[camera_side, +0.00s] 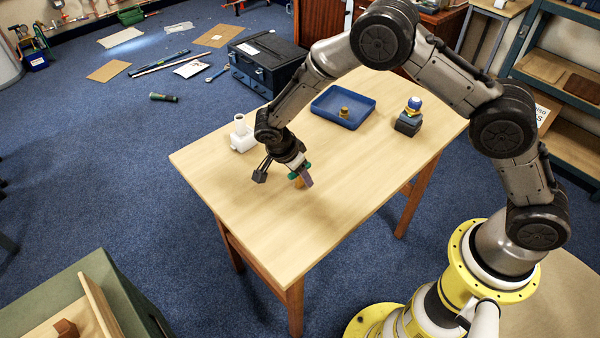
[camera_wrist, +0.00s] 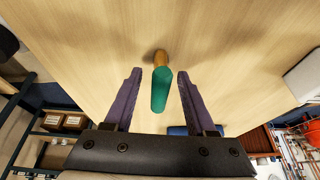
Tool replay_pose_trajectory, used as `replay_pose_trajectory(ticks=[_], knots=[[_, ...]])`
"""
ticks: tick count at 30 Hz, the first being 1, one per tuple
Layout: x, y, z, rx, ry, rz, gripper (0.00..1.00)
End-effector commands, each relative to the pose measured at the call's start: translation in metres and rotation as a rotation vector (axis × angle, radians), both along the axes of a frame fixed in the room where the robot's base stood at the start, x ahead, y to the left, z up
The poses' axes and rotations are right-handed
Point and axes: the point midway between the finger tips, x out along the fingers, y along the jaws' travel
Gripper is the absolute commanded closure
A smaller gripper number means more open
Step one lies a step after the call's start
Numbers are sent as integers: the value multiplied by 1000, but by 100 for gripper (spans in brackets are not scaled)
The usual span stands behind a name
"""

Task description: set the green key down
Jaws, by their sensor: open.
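The green key (camera_wrist: 159,92) shows in the wrist view as a green bar with a brass-coloured end (camera_wrist: 160,58) toward the wooden table top. It lies between the two purple fingers of my gripper (camera_wrist: 158,74). The fingers are open, with a gap visible on each side of the key. In the side view my gripper (camera_side: 304,178) is low over the left part of the table, and the brass-coloured end (camera_side: 298,184) shows below it. The fingers partly hide the key there, and I cannot tell for certain whether its end touches the table.
A white fitting (camera_side: 243,140) stands on the table near the left back edge. A blue tray (camera_side: 322,106) holding a small brass piece (camera_side: 344,112) is at the back. A dark block with a blue and yellow top (camera_side: 408,123) stands right of it. The table's front (camera_side: 290,240) is clear.

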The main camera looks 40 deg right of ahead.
Motion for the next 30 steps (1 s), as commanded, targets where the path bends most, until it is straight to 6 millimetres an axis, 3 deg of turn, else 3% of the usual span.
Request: replay_pose_trajectory(ticks=[5,18,24,30], knots=[[1,5,15,1,-4,1,44],[-1,37,93,2,-3,0,44],[-2,44,111,0,-1,2,44],[-2,46,114,1,0,0,44]])
